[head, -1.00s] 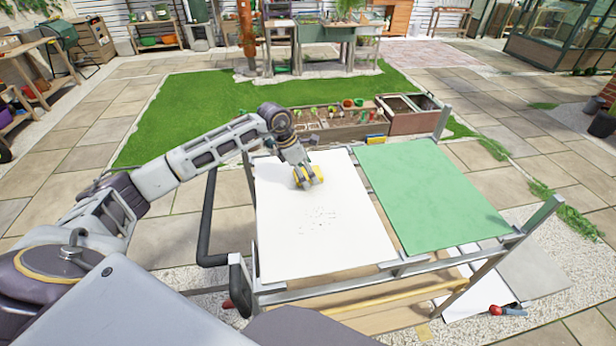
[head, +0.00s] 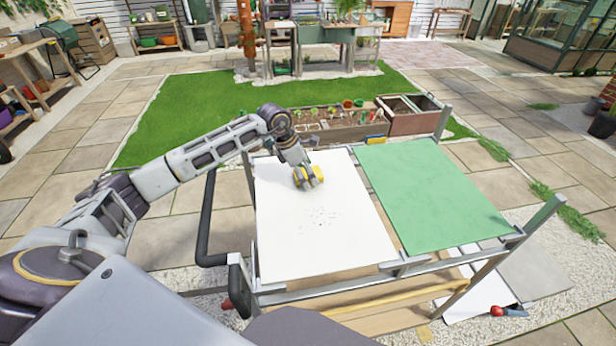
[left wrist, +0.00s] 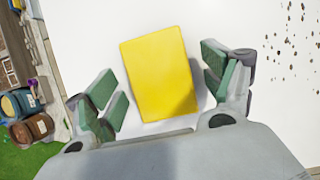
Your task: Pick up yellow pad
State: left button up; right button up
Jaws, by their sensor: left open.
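The yellow pad (left wrist: 160,75) lies on the white board (head: 320,240), near its far edge. In the left wrist view it is a flat yellow rectangle, slightly turned, between my left gripper's fingers. My left gripper (left wrist: 165,85) is open, with one green-padded finger on each side of the pad and a visible gap to each. In the head view the left gripper (head: 309,178) is low over the pad (head: 311,172) and partly hides it. Whether the fingertips touch the board cannot be told. My right gripper is in neither view.
Dark gravel specks (head: 320,217) are scattered on the white board, nearer than the pad. A green board (head: 430,195) lies to the right on the same metal frame. Planter boxes (head: 340,127) stand beyond the far edge. The near part of the white board is clear.

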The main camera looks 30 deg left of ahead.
pick_arm(q)
jog(key=c, duration=1.1)
jog(key=shift+r, duration=0.2)
